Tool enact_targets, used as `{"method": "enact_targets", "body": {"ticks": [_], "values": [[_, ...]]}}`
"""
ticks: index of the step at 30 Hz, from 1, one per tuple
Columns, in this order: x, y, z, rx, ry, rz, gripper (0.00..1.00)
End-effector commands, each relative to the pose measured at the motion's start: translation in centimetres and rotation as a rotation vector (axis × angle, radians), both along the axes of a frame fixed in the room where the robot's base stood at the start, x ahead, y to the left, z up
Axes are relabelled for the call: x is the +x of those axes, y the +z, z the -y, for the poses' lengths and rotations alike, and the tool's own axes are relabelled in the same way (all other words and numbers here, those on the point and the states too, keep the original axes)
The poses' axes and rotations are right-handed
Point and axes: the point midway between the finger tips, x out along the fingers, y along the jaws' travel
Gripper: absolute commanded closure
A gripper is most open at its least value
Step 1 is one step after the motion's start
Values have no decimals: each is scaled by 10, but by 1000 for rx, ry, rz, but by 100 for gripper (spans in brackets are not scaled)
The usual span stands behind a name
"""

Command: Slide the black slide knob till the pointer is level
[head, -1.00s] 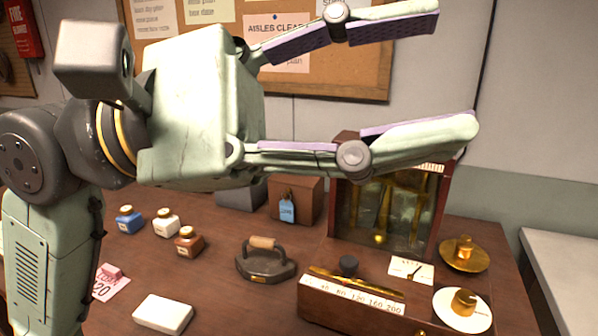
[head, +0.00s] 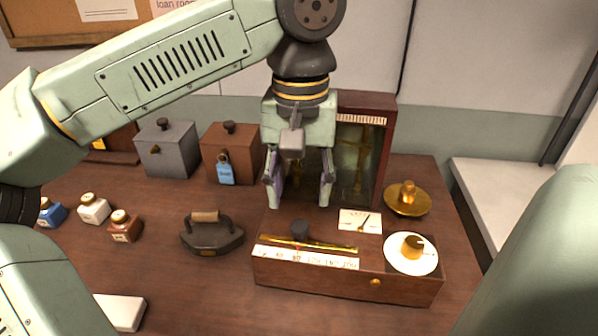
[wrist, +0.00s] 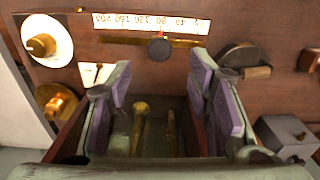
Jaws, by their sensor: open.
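The black slide knob (head: 299,229) sits on a brass rail (head: 320,246) on top of the wooden scale base, toward the left part of the numbered strip (head: 305,257). In the wrist view the knob (wrist: 159,48) lies just beyond the fingertips, between them. A white card with a dark pointer (head: 362,222) lies right of the knob; the pointer looks tilted. The card also shows in the wrist view (wrist: 97,73). My gripper (head: 298,203) points down, open and empty, above and behind the knob, in front of the glass case (head: 360,150).
A flat iron (head: 212,240) is left of the base. Two boxes, grey (head: 168,158) and brown (head: 222,165), stand behind. Ink bottles are far left.

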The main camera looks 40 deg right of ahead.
Motion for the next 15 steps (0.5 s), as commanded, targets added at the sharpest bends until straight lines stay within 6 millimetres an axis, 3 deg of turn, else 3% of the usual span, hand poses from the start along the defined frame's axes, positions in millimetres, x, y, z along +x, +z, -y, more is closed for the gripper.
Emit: {"method": "enact_targets", "body": {"ticks": [3, 15], "values": [[0, -18, 0, -1, 1, -2, 53], [0, -58, 0, -3, 2, -2, 53]]}}
